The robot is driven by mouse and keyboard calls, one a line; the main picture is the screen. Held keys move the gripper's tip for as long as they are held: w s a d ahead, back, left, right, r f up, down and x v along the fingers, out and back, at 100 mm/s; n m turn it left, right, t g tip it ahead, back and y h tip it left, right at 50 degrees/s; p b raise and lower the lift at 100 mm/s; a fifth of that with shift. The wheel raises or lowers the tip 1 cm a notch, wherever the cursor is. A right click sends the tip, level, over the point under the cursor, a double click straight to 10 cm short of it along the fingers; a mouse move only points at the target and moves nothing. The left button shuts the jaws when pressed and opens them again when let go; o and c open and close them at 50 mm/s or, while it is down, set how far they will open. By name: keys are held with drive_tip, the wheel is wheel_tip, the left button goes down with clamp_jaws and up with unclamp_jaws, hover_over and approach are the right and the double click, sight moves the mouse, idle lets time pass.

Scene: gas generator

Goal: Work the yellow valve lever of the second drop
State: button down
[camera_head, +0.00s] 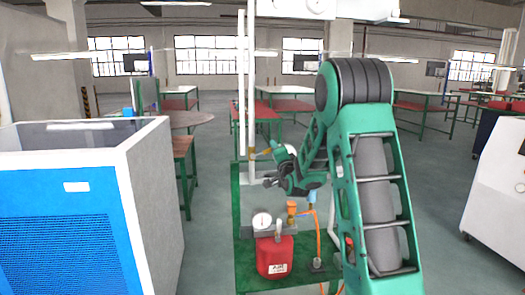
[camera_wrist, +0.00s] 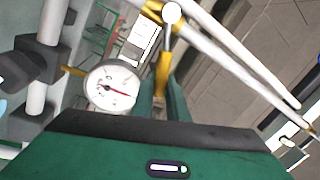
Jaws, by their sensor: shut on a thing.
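In the wrist view a yellow lever (camera_wrist: 163,72) stands between the two green fingers of my gripper (camera_wrist: 165,88). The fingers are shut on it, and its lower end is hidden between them. A white round end (camera_wrist: 171,13) sits at its top, beside white pipes (camera_wrist: 225,45). In the head view my gripper (camera_head: 277,150) is at the white upright pipe (camera_head: 242,95), with a small yellow lever part (camera_head: 263,151) showing at its tips. Much of the valve is hidden by my gripper and arm. I cannot tell which drop this is.
A round gauge (camera_wrist: 110,87) and a dark valve body (camera_wrist: 38,62) are close left in the wrist view. A blue-white cabinet (camera_head: 140,185) stands left.

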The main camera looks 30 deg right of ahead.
drive_tip(key=shift+s+d+f, duration=0.1)
idle(0.3)
drive_tip(key=c, duration=1.7)
unclamp_jaws()
